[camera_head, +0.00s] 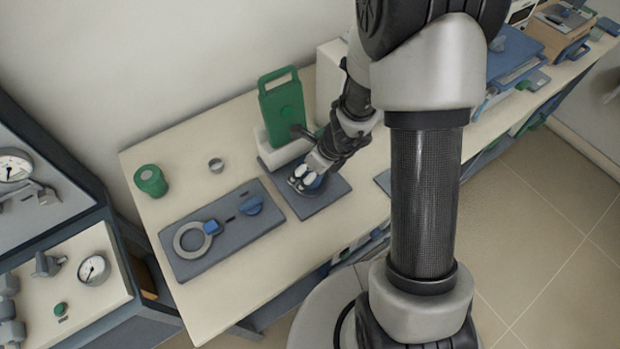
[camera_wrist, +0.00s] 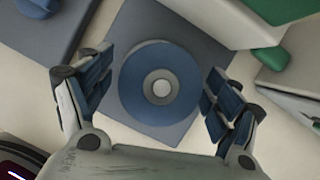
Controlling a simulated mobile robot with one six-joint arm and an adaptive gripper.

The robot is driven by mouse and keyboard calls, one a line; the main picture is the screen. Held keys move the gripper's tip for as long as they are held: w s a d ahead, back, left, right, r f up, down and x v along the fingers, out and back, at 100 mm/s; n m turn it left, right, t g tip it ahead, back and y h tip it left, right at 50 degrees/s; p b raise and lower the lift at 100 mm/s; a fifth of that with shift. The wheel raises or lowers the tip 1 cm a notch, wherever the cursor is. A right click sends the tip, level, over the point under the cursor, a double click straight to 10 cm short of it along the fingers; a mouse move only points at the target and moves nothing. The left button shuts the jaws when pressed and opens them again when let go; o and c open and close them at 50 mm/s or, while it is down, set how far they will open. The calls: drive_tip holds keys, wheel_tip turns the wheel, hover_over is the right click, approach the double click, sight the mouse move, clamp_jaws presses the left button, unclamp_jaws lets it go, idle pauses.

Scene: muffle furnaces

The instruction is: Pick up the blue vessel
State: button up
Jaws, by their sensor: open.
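The blue vessel (camera_wrist: 135,97) is round, with a pale ring and knob at its centre. It stands on a dark grey square plate (camera_wrist: 207,62). In the wrist view my gripper (camera_wrist: 160,98) is open, with one finger on the left and one on the right of the vessel. A narrow gap shows on each side, and the fingers do not seem to touch it. In the head view my gripper (camera_head: 307,182) is over the plate (camera_head: 325,200) and mostly hides the vessel.
A green-and-white device (camera_head: 282,112) stands just behind the plate. A grey board (camera_head: 222,245) with a ring and blue knob lies to the left. Bare bench (camera_head: 255,285) shows in front.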

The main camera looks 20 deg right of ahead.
drive_tip(key=shift+r, duration=0.1)
drive_tip(key=shift+c, duration=0.6)
drive_tip(key=c, duration=1.3)
drive_tip(key=shift+c, duration=0.6)
